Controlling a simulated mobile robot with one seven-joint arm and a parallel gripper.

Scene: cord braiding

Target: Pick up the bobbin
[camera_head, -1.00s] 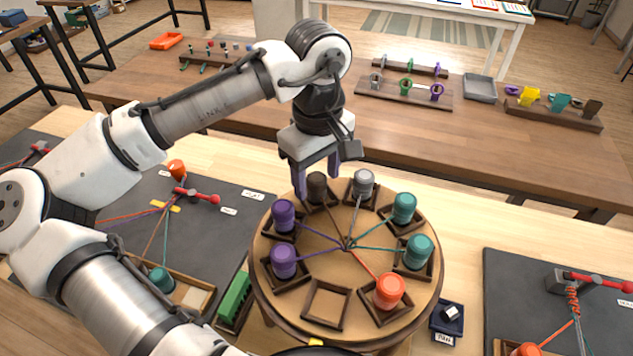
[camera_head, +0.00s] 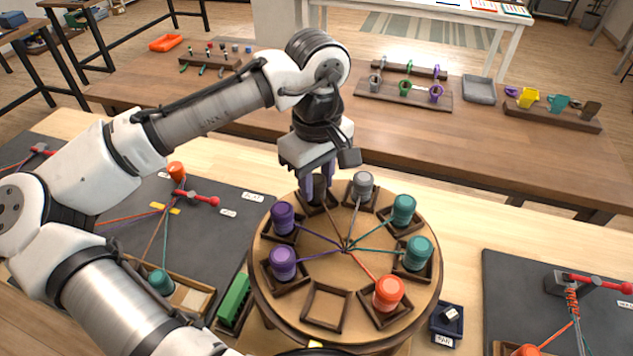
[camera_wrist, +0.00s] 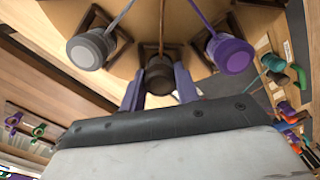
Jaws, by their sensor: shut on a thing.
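My gripper (camera_head: 317,184) is shut on the dark brown bobbin (camera_head: 319,192) at the back of the round braiding disc (camera_head: 336,279). In the wrist view the brown bobbin (camera_wrist: 160,75) sits between the two purple fingers, with its brown cord running to the disc's middle. It is at its square wooden frame; the fingers partly hide it in the head view, and I cannot tell if it is lifted. A grey bobbin (camera_head: 362,185) stands just right of it. Two purple bobbins (camera_head: 283,217) stand to the left, two teal bobbins (camera_head: 404,209) to the right, and an orange bobbin (camera_head: 388,292) at the front right.
One square frame (camera_head: 327,306) at the disc's front is empty. A dark mat (camera_head: 214,235) with red-handled parts lies to the left, another dark mat (camera_head: 507,290) to the right. A brown table (camera_head: 255,106) with racks and a grey tray (camera_head: 479,89) stands behind.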

